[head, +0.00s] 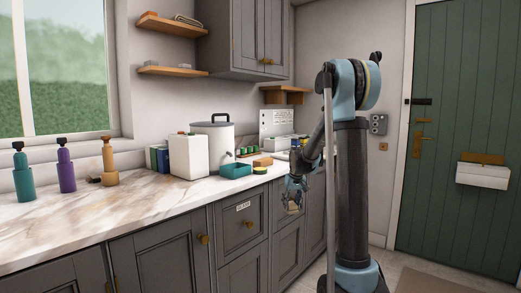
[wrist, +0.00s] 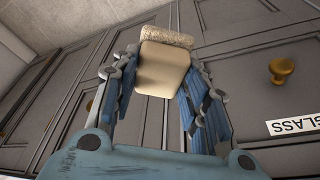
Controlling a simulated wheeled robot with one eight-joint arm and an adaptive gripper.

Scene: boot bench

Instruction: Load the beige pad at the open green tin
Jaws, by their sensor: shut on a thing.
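My gripper (head: 293,186) is low in front of the grey cabinet fronts, below the counter's edge. In the wrist view my gripper (wrist: 163,80) has its two blue-grey fingers closed on the sides of the beige pad (wrist: 163,68). The pad has a smooth cream back and a fluffy strip along its far end. In the head view the pad (head: 293,206) shows small beneath the fingers. A small low green tin (head: 260,170) with a yellow-green top sits on the counter near its front edge, above and left of my gripper. Its inside is too small to make out.
Three pump bottles stand at left. Cabinet knobs (wrist: 282,70) stick out near my gripper.

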